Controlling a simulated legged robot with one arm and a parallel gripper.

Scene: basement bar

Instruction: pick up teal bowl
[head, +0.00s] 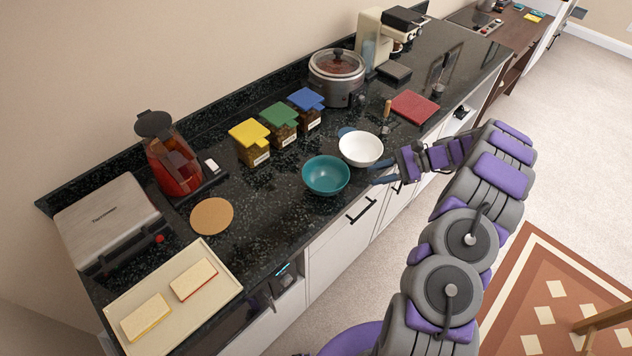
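The teal bowl (326,176) stands upright on the dark speckled counter, near its front edge. It looks empty. My gripper (375,174) reaches in from the right, just right of the teal bowl and in front of the white bowl (361,149). Its two fingers point left toward the teal bowl, with a small gap between them. They look open and hold nothing; contact with the bowl's rim cannot be made out.
The white bowl stands close behind and right of the teal bowl. Behind are jars with yellow (249,131), green (279,115) and blue (306,99) lids. A round cork mat (211,216) and a tray (222,287) with sponges lie left. A red board (415,107) lies right.

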